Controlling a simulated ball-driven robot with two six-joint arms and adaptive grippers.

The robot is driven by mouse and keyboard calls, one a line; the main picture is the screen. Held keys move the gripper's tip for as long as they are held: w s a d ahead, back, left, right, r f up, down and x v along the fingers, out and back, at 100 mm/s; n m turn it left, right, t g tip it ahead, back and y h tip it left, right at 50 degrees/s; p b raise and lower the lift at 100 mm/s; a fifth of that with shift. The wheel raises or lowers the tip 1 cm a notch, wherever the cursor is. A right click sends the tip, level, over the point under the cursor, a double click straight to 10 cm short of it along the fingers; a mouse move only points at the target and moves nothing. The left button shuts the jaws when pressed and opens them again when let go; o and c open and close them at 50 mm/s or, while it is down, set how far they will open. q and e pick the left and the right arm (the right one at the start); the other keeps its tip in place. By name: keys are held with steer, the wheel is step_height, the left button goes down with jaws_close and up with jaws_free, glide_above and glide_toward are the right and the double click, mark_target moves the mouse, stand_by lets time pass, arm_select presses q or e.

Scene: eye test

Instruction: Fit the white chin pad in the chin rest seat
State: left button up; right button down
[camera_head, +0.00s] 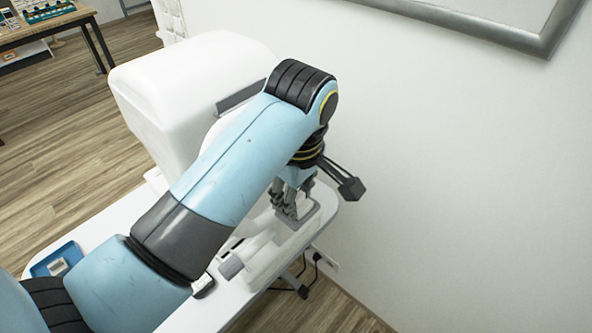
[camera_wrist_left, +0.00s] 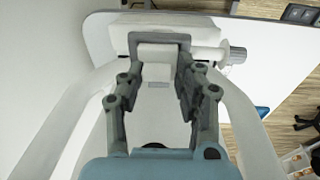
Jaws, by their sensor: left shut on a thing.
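My left gripper (camera_head: 287,208) is low over the table's far end in the head view, partly hidden by my own arm. In the left wrist view my left gripper (camera_wrist_left: 157,70) is shut on the white chin pad (camera_wrist_left: 155,72), a small pale block between the fingertips. A grey squared frame, seemingly the chin rest seat (camera_wrist_left: 160,37), surrounds the pad's area on three sides in that view. The pad looks over or within this frame; whether it touches or is seated I cannot tell. The pad is not clear in the head view. My right gripper is not in view.
A large white eye-test machine (camera_head: 185,75) stands beside my arm on a white table (camera_head: 215,312). A grey knob (camera_head: 231,266) sticks out near the gripper. A blue tray (camera_head: 42,268) lies at the table's left. A wall is close on the right.

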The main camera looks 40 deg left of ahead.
arm_select(q)
steer(key=shift+f, duration=0.1)
steer(key=o, duration=0.8)
steer(key=r, duration=0.7)
steer(key=shift+s+d+r, duration=0.25)
steer(key=shift+d, duration=0.1)
steer(key=shift+f, duration=0.15)
